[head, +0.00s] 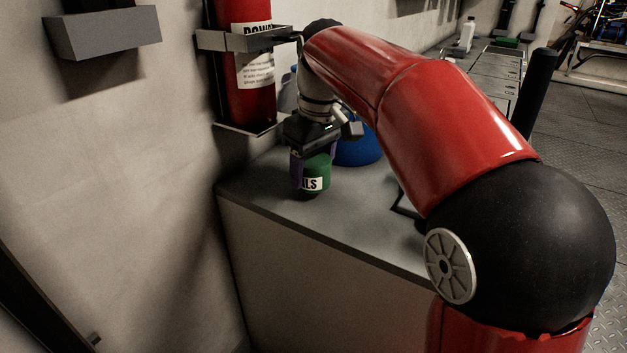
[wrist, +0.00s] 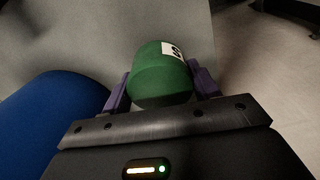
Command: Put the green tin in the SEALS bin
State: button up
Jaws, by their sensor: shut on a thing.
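The green tin (head: 318,168) is near the front left corner of the grey counter, upright or nearly so. A white label on it shows letters ending in "LS". In the wrist view the green tin (wrist: 160,80) is between the two purple fingers of my gripper (wrist: 160,90), with part of the label visible at its far side. My gripper (head: 312,172) comes down from above and is shut on the tin. I cannot tell whether the tin's base touches the counter. I cannot make out a separate bin marked SEALS.
A blue rounded object (head: 360,150) stands close behind and right of the tin; it fills the left of the wrist view (wrist: 50,125). A red extinguisher (head: 245,75) hangs on the wall behind. The grey counter (head: 265,195) is bare towards its front edge.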

jog(key=shift+f, duration=1.25)
jog(key=shift+f+b, duration=0.2)
jog(key=shift+b, duration=0.1)
jog(key=o, duration=1.1)
